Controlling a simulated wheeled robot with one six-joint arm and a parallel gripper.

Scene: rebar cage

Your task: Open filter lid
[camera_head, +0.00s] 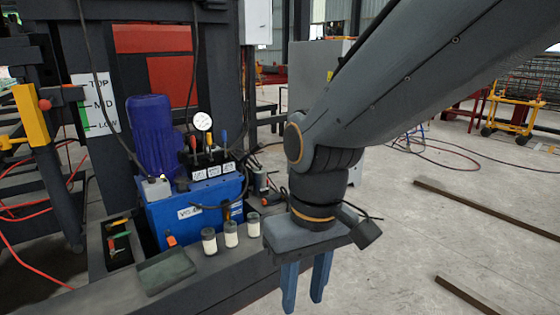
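My gripper (303,301) hangs fingers-down at the lower middle, right of the blue hydraulic unit (185,226). Its two blue fingers are apart, with nothing between them. No part is clearly marked as the filter lid. A flat grey-green rectangular piece (166,270) lies on the dark ledge (225,274) in front of the unit, left of my gripper. My gripper touches none of these.
A blue-purple motor (153,137), a round gauge (202,121) and several coloured levers rise above the unit. A dark tray with coloured items (118,243) is at the left. Hoses cross the left side. Grey floor at right is open, with dark bars (488,207) lying on it.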

